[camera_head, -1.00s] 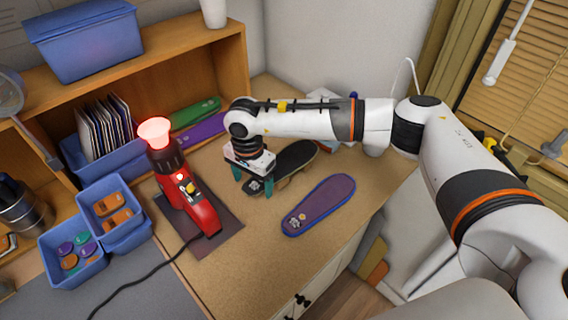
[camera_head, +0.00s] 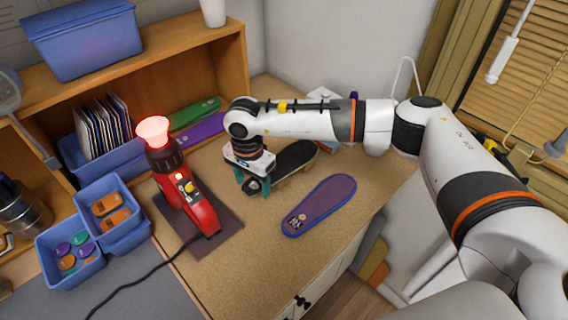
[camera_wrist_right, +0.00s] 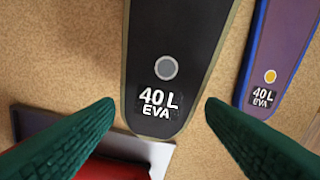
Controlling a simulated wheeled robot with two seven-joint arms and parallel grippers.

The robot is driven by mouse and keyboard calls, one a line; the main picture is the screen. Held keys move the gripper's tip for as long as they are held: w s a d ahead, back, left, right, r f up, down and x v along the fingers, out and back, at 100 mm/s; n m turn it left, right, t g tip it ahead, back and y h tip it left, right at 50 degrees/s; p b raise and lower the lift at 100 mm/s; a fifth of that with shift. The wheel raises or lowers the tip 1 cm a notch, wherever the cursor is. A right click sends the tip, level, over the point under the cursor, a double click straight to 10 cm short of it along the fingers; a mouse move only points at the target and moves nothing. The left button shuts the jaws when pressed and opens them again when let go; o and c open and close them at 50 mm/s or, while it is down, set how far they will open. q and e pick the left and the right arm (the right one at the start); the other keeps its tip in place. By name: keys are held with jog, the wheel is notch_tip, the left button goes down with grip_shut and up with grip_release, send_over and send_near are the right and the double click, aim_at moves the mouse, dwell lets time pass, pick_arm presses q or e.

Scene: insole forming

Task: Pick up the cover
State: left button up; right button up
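The black, insole-shaped piece (camera_head: 297,158), which I take to be the cover, lies on the desk beneath my right arm. In the right wrist view its rounded end (camera_wrist_right: 172,45) shows a grey dot and "40 L EVA". My right gripper (camera_head: 254,187) points down at this end, partly hiding it in the head view. Its green fingers are open, one on each side of the labelled end. In the right wrist view the gripper (camera_wrist_right: 160,104) shows a gap between each fingertip and the piece. My left gripper is not in view.
A purple insole-shaped piece (camera_head: 320,205) with a blue edge lies to the right, also marked "40 L EVA" in the wrist view (camera_wrist_right: 276,45). A red heat tool (camera_head: 195,205) stands on a dark mat (camera_head: 228,222) to the left. Blue bins (camera_head: 75,262) hold small coloured pieces.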

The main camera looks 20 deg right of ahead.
jog(key=c, duration=0.6)
